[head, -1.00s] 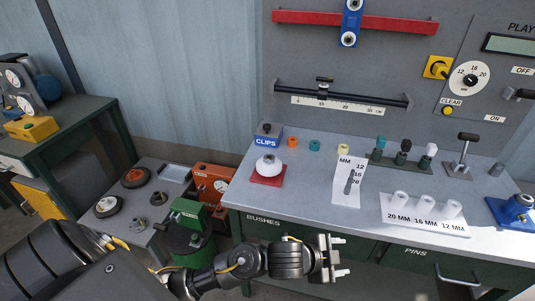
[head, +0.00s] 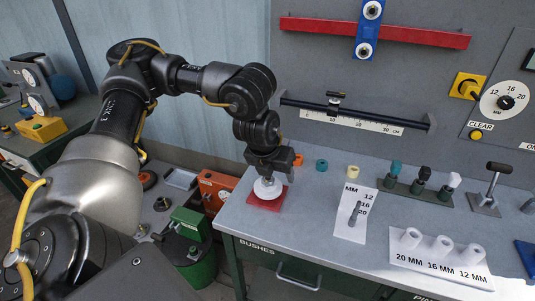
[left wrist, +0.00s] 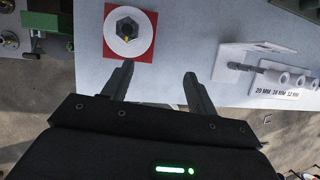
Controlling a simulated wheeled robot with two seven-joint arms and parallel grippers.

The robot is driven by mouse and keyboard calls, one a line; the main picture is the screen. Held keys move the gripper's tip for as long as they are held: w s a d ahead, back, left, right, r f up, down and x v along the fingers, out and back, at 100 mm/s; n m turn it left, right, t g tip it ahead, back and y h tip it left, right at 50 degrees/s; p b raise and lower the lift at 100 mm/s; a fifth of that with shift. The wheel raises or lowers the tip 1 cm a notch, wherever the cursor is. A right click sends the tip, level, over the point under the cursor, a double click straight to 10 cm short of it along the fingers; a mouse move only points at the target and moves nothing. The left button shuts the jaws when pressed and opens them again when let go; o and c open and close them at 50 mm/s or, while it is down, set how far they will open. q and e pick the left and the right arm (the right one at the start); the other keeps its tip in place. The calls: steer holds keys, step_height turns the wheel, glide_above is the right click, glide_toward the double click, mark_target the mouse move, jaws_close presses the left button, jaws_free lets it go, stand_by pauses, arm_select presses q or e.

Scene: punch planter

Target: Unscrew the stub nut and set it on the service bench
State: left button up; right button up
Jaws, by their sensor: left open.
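A dark hex nut (left wrist: 127,28) with a yellowish centre sits on a round white piece (left wrist: 122,45) on a red square pad (left wrist: 151,17) in the left wrist view. In the head view the white piece (head: 267,191) and red pad (head: 277,203) are at the left part of the grey bench, and my gripper hides the nut. My left gripper (head: 273,172) points down just over the white piece. In the left wrist view its two fingers (left wrist: 158,72) are apart with nothing between them, and the nut lies beyond the left fingertip. My right gripper is not in view.
The bench (head: 310,215) carries a teal bush (head: 321,165), a cream bush (head: 352,172), a label card with a grey pin (head: 355,213), and several white sleeves (head: 442,245). A slide gauge (head: 355,119) is on the back panel. The bench front centre is clear.

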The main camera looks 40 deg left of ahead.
arm_select(q)
steer(key=y, duration=0.1)
glide_toward(268, 179)
step_height(268, 179, up, 2)
steer(key=shift+n, duration=0.3)
steer(key=x, duration=0.3)
steer(key=b+x, duration=0.1)
steer(key=x, duration=0.2)
steer(key=b+x, duration=0.1)
steer(key=x, duration=0.3)
steer(key=shift+s+f, duration=0.2)
steer(key=shift+s, duration=0.15)
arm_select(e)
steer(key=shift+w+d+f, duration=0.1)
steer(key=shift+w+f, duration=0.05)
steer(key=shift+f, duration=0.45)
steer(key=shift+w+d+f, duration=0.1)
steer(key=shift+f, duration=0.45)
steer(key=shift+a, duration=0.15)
